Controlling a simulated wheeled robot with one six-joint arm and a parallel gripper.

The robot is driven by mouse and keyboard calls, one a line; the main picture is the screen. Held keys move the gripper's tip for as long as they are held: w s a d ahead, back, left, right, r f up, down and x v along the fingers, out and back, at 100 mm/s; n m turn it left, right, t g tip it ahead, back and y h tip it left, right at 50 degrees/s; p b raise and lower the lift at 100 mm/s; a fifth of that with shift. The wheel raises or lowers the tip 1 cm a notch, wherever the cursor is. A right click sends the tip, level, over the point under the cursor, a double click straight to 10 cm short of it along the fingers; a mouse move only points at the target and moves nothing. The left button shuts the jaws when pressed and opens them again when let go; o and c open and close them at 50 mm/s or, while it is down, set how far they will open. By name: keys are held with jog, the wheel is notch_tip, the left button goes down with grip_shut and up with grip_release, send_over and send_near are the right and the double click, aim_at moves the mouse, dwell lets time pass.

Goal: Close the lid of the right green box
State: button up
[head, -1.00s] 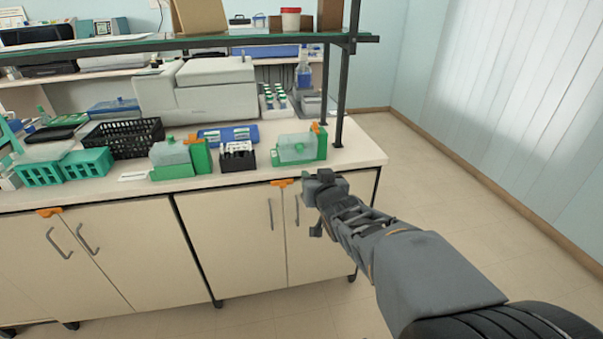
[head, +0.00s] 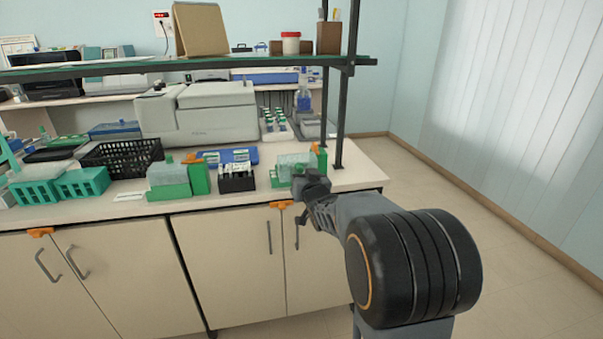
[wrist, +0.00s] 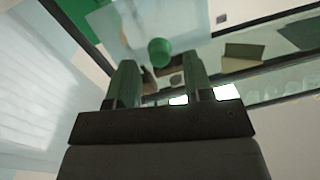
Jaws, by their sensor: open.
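The right green box (head: 293,172) stands near the right end of the counter. It has a pale translucent body, a green base and a green upright panel (head: 319,161) at its right end. My gripper (head: 303,185) is at the front of this box in the head view and covers part of its lower right front; I cannot tell whether they touch. In the wrist view my gripper's (wrist: 160,72) two green-tinted fingers are apart with nothing held between them. A round green thing (wrist: 160,51) shows beyond the fingertips.
A second green box (head: 170,179) stands to the left, with a black rack (head: 236,179) between the two. A blue tray (head: 228,156) lies behind. A shelf (head: 200,66) on dark posts (head: 345,100) hangs over the counter. The floor to the right is clear.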

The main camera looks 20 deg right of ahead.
jog(key=shift+w+d, duration=0.1)
jog(key=shift+w, duration=0.8)
jog(key=shift+c, duration=0.2)
grip_shut()
